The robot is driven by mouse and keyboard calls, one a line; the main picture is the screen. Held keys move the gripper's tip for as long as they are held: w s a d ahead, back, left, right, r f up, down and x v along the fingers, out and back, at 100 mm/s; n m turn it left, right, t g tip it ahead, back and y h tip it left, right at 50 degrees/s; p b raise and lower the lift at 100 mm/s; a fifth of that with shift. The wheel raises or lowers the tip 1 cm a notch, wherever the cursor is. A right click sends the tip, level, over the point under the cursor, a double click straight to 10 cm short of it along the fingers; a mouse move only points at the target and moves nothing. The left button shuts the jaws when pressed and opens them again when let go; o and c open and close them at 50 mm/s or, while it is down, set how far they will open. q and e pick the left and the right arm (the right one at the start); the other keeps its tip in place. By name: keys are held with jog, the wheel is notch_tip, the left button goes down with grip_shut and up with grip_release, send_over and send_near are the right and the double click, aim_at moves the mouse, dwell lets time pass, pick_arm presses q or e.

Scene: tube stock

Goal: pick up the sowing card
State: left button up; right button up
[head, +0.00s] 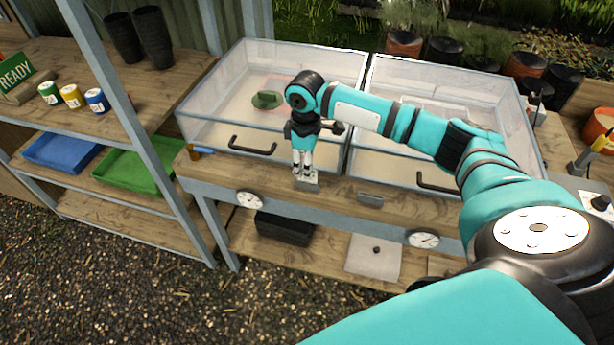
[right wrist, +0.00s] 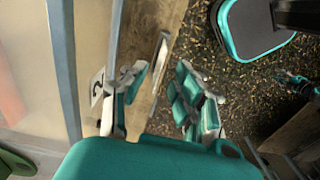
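A small white card with a dark 2 (right wrist: 97,88) shows in the right wrist view, close beside the left finger; it may be the sowing card, but I cannot read more. My right gripper (head: 304,176) points down over the front edge of the bench in the head view, with a pale patch at its fingertips. In the right wrist view the right gripper (right wrist: 160,98) is open, its fingers apart with nothing seen held between them. A small teal part (right wrist: 295,80) at the far right may be my left gripper; it is too small to judge.
Two clear-walled boxes (head: 232,139) stand behind the gripper on the wooden bench (head: 340,205). A shelf with pots, jars and a green tray (head: 140,170) stands left. Gravel (head: 110,285) lies in front.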

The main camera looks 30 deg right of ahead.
jog(key=shift+d+f+p, duration=0.15)
jog(key=shift+f+p, duration=0.15)
jog(key=shift+f, duration=1.6)
grip_shut()
jog(key=shift+r, duration=0.1)
